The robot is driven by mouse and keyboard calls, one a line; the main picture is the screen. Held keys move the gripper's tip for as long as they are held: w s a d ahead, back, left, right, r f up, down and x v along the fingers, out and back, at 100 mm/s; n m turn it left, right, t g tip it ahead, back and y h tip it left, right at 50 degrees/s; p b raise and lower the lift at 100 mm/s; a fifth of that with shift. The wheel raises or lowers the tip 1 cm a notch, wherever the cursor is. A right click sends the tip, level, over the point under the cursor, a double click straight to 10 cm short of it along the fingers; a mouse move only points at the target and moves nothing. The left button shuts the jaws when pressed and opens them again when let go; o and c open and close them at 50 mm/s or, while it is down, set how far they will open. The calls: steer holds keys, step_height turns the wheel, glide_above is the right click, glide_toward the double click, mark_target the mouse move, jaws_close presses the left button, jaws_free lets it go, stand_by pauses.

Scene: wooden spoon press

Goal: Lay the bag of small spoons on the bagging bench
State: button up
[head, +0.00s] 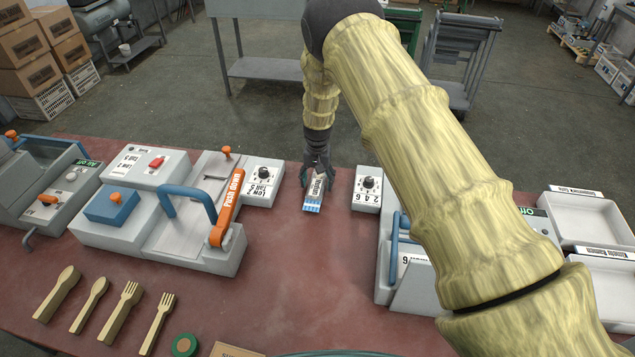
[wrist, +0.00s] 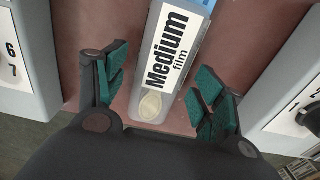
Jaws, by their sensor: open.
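My gripper (head: 316,172) hangs over the far middle of the red bench top (head: 290,270), its fingers pointing down. In the wrist view my gripper (wrist: 162,95) is open, with one green-padded finger on each side of a grey block labelled "Medium film" (wrist: 168,60). Gaps show between the pads and the block. The block has a pale spoon-bowl shape near its close end. It also shows in the head view (head: 313,195), with a blue and white end. I cannot make out a bag of small spoons in either view.
A press with an orange "Push down" lever (head: 227,207) stands left of my gripper. A dial box (head: 367,188) is close on the right. Wooden spoons and forks (head: 98,303) lie front left. White trays (head: 590,218) sit far right. The bench middle is clear.

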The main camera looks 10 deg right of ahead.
mark_target(317, 182)
step_height(317, 182, up, 11)
steer(key=b, duration=0.3)
steer(key=shift+r, duration=0.2)
stand_by(0.3)
